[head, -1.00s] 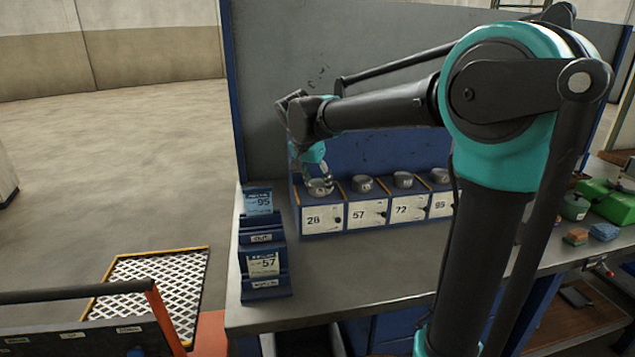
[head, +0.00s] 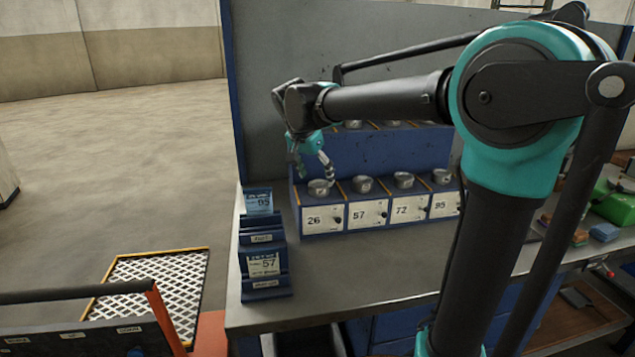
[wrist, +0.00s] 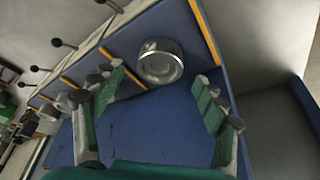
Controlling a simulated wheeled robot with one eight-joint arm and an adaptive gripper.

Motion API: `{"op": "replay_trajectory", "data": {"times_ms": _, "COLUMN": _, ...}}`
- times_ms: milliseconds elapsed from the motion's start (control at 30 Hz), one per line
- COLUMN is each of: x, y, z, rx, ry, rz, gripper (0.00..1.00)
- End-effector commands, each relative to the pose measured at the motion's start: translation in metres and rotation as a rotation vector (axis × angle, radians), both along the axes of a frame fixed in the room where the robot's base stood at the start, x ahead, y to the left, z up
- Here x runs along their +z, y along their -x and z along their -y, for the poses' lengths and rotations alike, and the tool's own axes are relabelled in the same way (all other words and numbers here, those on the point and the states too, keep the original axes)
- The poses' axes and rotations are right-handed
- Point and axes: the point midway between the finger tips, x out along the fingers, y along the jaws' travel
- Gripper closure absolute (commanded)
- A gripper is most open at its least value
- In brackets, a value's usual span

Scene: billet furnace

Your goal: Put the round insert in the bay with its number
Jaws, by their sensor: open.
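A round metal insert (head: 318,188) sits on top of the leftmost bay (head: 322,217), labelled 26. It also shows in the wrist view (wrist: 160,62), upright on the blue bay top beside a yellow divider. Its own number cannot be read. My gripper (head: 313,175) is open just above and behind this insert in the head view. In the wrist view my gripper (wrist: 159,79) has its fingers spread wide, with the insert beyond the tips and no finger visibly touching it. Bays 57 (head: 367,214), 72 (head: 408,209) and 95 (head: 444,205) stand to the right, each with a round insert on top.
A blue card rack (head: 266,285) on the bench's left end holds cards showing 95 and 57. A raised blue tier behind the bays carries more round pieces, partly hidden by my arm. Green and orange items lie at the right. The bench front (head: 350,270) is clear.

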Motion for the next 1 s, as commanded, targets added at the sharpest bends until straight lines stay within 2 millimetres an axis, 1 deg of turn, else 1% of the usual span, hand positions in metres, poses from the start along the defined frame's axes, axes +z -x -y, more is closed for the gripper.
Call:
{"op": "replay_trajectory", "data": {"times_ms": 33, "x": 0.011, "y": 0.004, "z": -0.003, "rx": 0.002, "ry": 0.000, "rz": 0.000, "gripper": 0.27}}
{"op": "replay_trajectory", "data": {"times_ms": 200, "x": 0.044, "y": 0.016, "z": -0.010, "rx": 0.002, "ry": 0.000, "rz": 0.000, "gripper": 0.27}}
{"op": "replay_trajectory", "data": {"times_ms": 300, "x": 0.060, "y": 0.021, "z": -0.014, "rx": 0.003, "ry": 0.001, "rz": -0.001, "gripper": 0.27}}
{"op": "replay_trajectory", "data": {"times_ms": 433, "x": 0.074, "y": 0.026, "z": -0.017, "rx": 0.001, "ry": 0.000, "rz": 0.000, "gripper": 0.27}}
{"op": "replay_trajectory", "data": {"times_ms": 600, "x": 0.083, "y": 0.029, "z": -0.019, "rx": 0.001, "ry": 0.001, "rz": -0.001, "gripper": 0.27}}
{"op": "replay_trajectory", "data": {"times_ms": 1000, "x": 0.083, "y": 0.029, "z": -0.019, "rx": 0.001, "ry": 0.000, "rz": 0.000, "gripper": 0.27}}
